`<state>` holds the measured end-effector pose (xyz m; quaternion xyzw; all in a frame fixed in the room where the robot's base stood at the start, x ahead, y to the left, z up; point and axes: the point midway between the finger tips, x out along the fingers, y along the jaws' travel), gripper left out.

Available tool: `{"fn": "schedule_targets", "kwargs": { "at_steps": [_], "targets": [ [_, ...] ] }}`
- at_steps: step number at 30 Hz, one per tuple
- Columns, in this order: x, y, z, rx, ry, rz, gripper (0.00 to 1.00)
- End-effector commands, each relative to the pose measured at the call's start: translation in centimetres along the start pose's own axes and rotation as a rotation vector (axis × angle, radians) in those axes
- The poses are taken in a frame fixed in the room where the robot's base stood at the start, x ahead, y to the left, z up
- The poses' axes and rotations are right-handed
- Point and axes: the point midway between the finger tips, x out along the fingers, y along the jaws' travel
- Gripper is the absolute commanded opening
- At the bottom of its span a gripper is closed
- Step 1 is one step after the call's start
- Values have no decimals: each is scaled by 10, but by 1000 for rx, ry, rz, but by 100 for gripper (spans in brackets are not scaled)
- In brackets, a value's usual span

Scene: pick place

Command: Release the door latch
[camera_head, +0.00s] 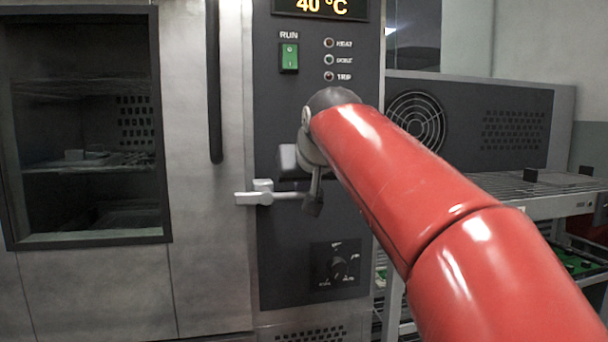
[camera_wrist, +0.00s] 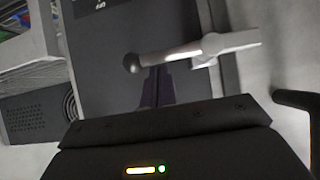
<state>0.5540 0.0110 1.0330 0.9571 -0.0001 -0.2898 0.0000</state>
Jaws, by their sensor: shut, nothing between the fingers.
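The door latch (camera_head: 262,193) is a light grey lever on the seam between the steel oven door (camera_head: 205,240) and the dark control panel (camera_head: 285,235). It lies roughly level in the head view. In the wrist view the latch (camera_wrist: 215,46) shows a pale wide end and a rod ending in a dark ball knob (camera_wrist: 132,63). My gripper (camera_head: 313,205) is at the knob end of the lever, partly hidden by my wrist. In the wrist view my gripper's fingers (camera_wrist: 156,88) are together and empty, close to the rod beside the knob; I cannot tell whether they touch it.
A long black vertical door handle (camera_head: 214,85) is left of the latch. A dark window (camera_head: 85,125) shows shelves inside the oven. The panel has a green RUN switch (camera_head: 289,57) and a dial (camera_head: 338,267). A wire rack (camera_head: 530,190) stands at right.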

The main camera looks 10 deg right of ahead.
Motion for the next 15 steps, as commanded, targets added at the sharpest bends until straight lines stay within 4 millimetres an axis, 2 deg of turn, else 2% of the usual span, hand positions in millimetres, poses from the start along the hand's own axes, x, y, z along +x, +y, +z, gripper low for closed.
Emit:
{"fn": "schedule_targets", "kwargs": {
  "at_steps": [15],
  "targets": [
    [2, 2, 3, 32, -1, -20, 0]
  ]
}}
